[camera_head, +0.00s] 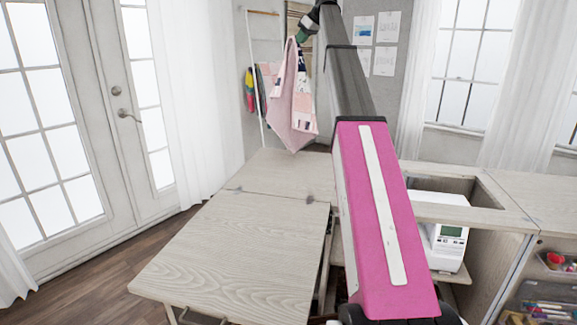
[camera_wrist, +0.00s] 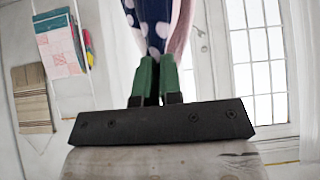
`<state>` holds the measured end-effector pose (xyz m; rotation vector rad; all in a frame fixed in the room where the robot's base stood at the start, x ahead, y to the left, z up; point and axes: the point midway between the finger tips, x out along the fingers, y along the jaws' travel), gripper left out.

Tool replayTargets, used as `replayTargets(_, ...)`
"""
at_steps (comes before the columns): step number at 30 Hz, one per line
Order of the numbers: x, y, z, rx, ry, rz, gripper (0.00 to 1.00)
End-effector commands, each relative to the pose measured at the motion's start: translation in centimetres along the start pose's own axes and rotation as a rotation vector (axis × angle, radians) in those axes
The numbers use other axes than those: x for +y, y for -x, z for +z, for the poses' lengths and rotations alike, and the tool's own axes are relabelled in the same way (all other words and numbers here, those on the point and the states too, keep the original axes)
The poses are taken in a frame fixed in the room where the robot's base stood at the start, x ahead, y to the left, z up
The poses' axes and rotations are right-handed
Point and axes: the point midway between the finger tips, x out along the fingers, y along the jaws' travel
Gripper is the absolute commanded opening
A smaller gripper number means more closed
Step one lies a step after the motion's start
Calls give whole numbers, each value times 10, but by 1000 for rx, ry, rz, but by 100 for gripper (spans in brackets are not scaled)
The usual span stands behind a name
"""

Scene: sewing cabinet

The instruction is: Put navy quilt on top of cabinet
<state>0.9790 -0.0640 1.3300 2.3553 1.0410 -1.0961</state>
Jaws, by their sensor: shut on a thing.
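The navy quilt (camera_head: 294,100) hangs from my gripper (camera_head: 300,38) as a gathered bundle, with pink cloth and navy and white patches showing. Its lower tip hangs close to the far part of the cabinet top in the picture; I cannot tell if it touches. In the wrist view the green fingers (camera_wrist: 156,78) are shut on its navy cloth with pale dots (camera_wrist: 153,22). The pale wooden cabinet (camera_head: 240,245) has a broad leaf folded out toward the front left. My arm hides part of the cabinet's middle.
A white machine (camera_head: 446,245) sits below a rectangular opening in the right part of the cabinet. Supplies fill shelves at far right. A rack with hanging cloths (camera_head: 260,85) stands behind. Glass doors (camera_head: 60,130) are at left. The front leaf is bare.

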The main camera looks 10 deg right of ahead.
Motion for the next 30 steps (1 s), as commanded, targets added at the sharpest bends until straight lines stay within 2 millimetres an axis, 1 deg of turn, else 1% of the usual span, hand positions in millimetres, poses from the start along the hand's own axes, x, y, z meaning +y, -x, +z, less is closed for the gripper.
replayTargets(1, 12, -1, -5, 0, 5, -4, 0)
replayTargets(3, 24, -2, -7, 1, 11, -10, 0)
replayTargets(30, 172, -21, -40, 1, 102, -86, 0)
